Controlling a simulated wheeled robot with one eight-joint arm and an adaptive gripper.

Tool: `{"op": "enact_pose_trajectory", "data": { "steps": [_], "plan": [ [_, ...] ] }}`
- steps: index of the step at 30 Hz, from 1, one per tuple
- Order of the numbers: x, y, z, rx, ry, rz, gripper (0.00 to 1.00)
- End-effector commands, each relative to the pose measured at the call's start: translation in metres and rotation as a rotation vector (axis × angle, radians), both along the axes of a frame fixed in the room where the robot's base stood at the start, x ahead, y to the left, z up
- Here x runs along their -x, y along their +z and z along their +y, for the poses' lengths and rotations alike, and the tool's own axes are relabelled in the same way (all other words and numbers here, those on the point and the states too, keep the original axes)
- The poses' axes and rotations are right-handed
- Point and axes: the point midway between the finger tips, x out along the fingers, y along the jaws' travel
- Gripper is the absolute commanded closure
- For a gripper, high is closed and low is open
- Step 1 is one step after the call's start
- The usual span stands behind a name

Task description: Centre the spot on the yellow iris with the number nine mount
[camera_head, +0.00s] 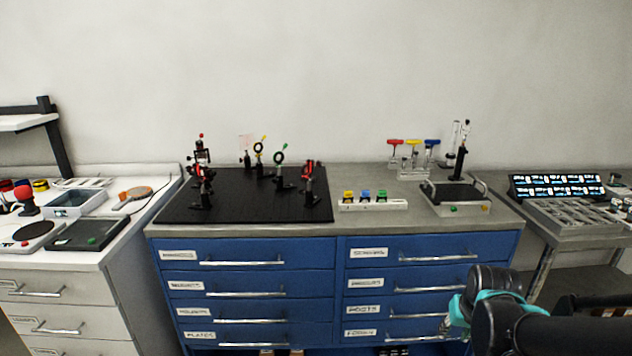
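The yellow iris (259,147) is a small ring with a yellow tab on a black post, towards the back of the black breadboard (240,207). Black and red mounts stand at the breadboard's left (200,172) and right (309,172). No number nine is readable on any mount at this size. A pale pinkish card (246,142) stands behind and left of the yellow iris. I cannot make out a spot on the iris. Part of my dark arm with teal trim shows at lower right, well away from the breadboard; I cannot make out my gripper.
A green-tabbed iris (279,157) stands right of the yellow one. A white rack (373,205) with coloured caps and a grey device (456,204) stand right of the breadboard. Red, yellow and blue-handled drivers (412,145) stand behind. Blue drawers (245,254) with handles face me.

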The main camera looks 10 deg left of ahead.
Motion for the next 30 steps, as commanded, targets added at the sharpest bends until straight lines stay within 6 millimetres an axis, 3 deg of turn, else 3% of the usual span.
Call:
{"op": "enact_pose_trajectory", "data": {
  "steps": [5,8,11,15,21,27,30],
  "plan": [
    [-0.009,0.004,0.013,-0.082,-0.059,0.010,0.64],
    [-0.027,0.014,0.041,-0.256,-0.188,0.041,0.64],
    [-0.054,0.032,0.082,-0.506,-0.373,0.118,0.64],
    [-0.096,0.070,0.138,-0.863,-0.639,0.303,0.64],
    [-0.155,0.139,0.197,-1.293,-0.965,0.707,0.64],
    [-0.202,0.204,0.221,-1.538,-1.161,1.171,0.64],
    [-0.216,0.224,0.223,-1.587,-1.202,1.334,0.64]
  ]
}}
